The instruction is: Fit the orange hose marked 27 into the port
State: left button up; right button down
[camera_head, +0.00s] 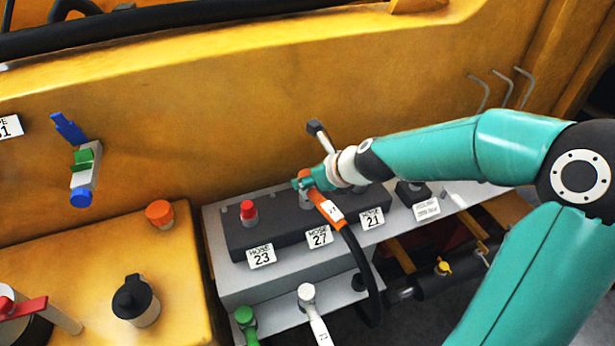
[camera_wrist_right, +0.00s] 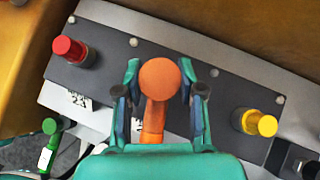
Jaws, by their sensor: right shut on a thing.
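The orange hose (camera_head: 325,206) has an orange elbow end with a white tag and a black tube curving down to the right. My right gripper (camera_head: 303,183) is shut on its upper end, over the middle of the dark port block (camera_head: 270,232). In the right wrist view, the round orange hose end (camera_wrist_right: 158,78) sits between the two teal fingers of my right gripper (camera_wrist_right: 159,75). The label for hose 27 (camera_head: 319,237) is in front of this spot. The port itself is hidden behind the hose and gripper; I cannot tell whether the hose is seated. My left gripper is not in view.
A red fitting (camera_head: 249,213) stands left, above label 23 (camera_head: 261,256). A yellow fitting (camera_wrist_right: 259,123) stands right in the wrist view. A white hose (camera_head: 313,310) and green hose (camera_head: 245,322) are in front. An orange cap (camera_head: 160,214) is left.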

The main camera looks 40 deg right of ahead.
jog(key=shift+f+b, duration=0.85)
jog(key=shift+f, duration=0.15)
jog(key=c, duration=0.6)
grip_release()
jog(key=shift+c, duration=0.2)
jog(key=shift+s, duration=0.1)
jog(key=v, duration=1.2)
jog(key=shift+d, duration=0.1)
